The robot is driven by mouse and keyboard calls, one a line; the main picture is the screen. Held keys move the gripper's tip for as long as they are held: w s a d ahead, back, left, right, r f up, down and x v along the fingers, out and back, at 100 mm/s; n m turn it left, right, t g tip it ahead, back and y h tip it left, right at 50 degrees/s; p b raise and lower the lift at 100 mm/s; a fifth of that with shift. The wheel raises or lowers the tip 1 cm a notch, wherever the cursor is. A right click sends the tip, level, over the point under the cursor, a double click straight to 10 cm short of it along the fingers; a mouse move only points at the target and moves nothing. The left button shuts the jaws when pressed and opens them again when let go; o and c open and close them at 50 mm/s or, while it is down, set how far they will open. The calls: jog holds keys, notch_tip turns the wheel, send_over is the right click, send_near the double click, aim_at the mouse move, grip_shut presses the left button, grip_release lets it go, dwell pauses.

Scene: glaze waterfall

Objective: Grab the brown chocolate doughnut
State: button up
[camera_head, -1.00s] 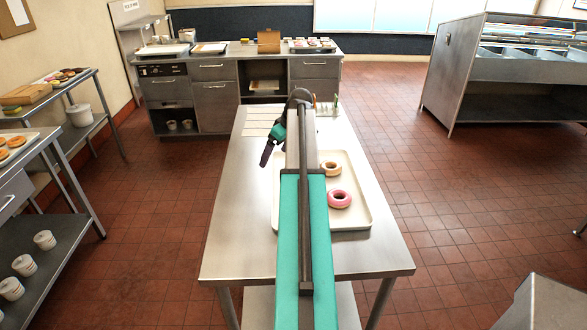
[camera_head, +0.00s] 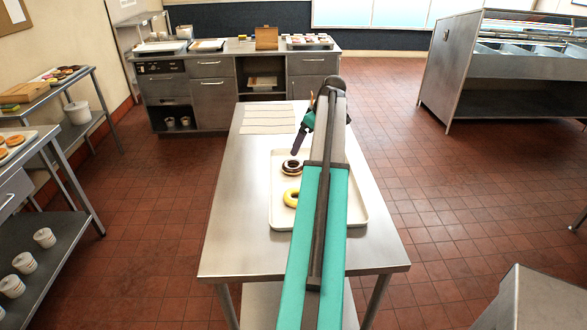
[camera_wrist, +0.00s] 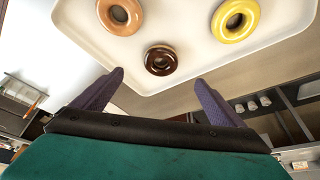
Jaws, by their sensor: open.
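The brown chocolate doughnut (camera_head: 287,170) lies on the left part of a pale tray (camera_head: 277,215) on the steel table. In the wrist view the brown doughnut (camera_wrist: 161,71) is dark and glossy, near the tray's edge. My gripper (camera_head: 295,149) is just beyond the doughnut in the head view. In the wrist view my gripper (camera_wrist: 159,78) is open and empty, its purple fingers apart, with the doughnut between and ahead of the tips. I cannot tell the exact gap. A yellow doughnut (camera_wrist: 220,20) and a tan doughnut (camera_wrist: 105,14) lie on the same tray.
The yellow doughnut (camera_head: 288,200) shows nearer than the brown one in the head view. My arm covers the tray's middle. Pale strips (camera_head: 268,118) lie at the table's far end. The steel table (camera_head: 235,225) is bare left of the tray.

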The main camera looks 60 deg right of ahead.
jog(key=p, duration=0.2)
send_over(296, 163)
jog(key=s+a, duration=0.2)
jog(key=s, duration=0.1)
jog(key=shift+f, duration=3.75)
jog(key=shift+a+f+p, duration=0.1)
jog(key=shift+p, duration=0.25)
jog(key=shift+p+x, duration=0.95)
jog(key=shift+x, duration=0.25)
jog(key=shift+p+x, duration=0.45)
jog(key=shift+x, duration=0.8)
jog(key=c, duration=1.1)
jog(key=shift+c, duration=0.2)
notch_tip(296, 163, up, 10)
jog(key=b, duration=0.4)
